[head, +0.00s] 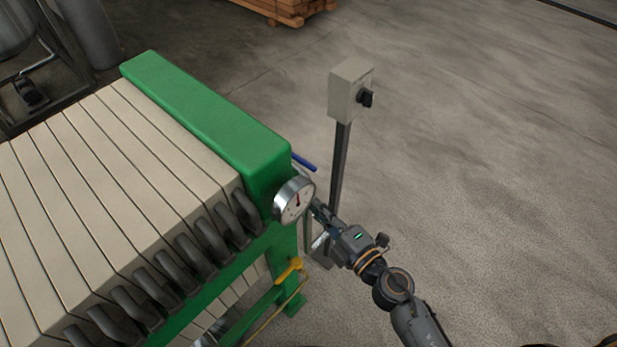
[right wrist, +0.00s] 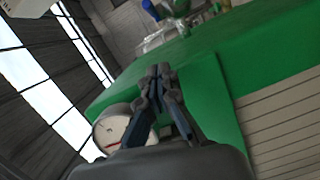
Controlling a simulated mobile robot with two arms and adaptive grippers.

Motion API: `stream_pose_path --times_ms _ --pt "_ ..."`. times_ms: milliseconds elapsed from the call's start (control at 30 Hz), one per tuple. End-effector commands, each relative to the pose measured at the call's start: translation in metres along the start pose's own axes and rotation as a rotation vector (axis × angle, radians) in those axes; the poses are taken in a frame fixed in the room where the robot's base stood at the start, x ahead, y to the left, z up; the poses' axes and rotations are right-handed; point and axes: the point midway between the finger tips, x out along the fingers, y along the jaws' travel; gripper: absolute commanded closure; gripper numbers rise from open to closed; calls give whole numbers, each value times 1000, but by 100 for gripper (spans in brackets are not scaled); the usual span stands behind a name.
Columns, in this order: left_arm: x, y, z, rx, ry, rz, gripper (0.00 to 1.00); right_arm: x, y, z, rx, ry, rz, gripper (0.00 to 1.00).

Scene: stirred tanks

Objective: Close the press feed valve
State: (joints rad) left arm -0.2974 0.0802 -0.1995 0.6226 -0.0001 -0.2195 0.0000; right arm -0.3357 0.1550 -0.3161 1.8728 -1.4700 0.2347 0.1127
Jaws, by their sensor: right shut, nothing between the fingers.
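A green filter press frame (head: 210,115) carries a round pressure gauge (head: 294,199) at its end. A blue lever handle (head: 304,162) sticks out behind the gauge, and a yellow handle (head: 288,269) sits lower down; no label shows which one is the feed valve. My right gripper (head: 317,206) is shut and empty, its tips close beside the gauge and below the blue handle. In the right wrist view the shut fingers (right wrist: 160,72) point at the green frame (right wrist: 205,75), with the gauge (right wrist: 110,130) at their left. My left gripper is not in view.
Pale press plates (head: 110,160) with dark hooked handles (head: 205,245) fill the left. A grey switch box (head: 350,88) on a post (head: 340,165) stands close behind my right gripper. A wooden pallet (head: 285,10) lies at the back. The floor to the right is clear.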

Motion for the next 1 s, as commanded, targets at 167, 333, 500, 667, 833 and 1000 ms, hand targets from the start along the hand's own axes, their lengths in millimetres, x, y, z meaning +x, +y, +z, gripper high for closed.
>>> stream_pose_path --times_ms 167,333,500,667,833,1000 --pt "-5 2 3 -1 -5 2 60 21 3 0 -1 0 3 100" --pt "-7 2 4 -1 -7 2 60 58 2 0 0 0 4 100" --pt "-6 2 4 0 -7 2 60 94 1 0 0 -1 4 100" --pt "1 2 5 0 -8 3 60 104 -1 21 -2 -3 1 100" --pt "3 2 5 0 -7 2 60 108 0 36 -1 -1 1 100" --pt "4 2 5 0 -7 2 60 108 0 40 1 -1 0 100"
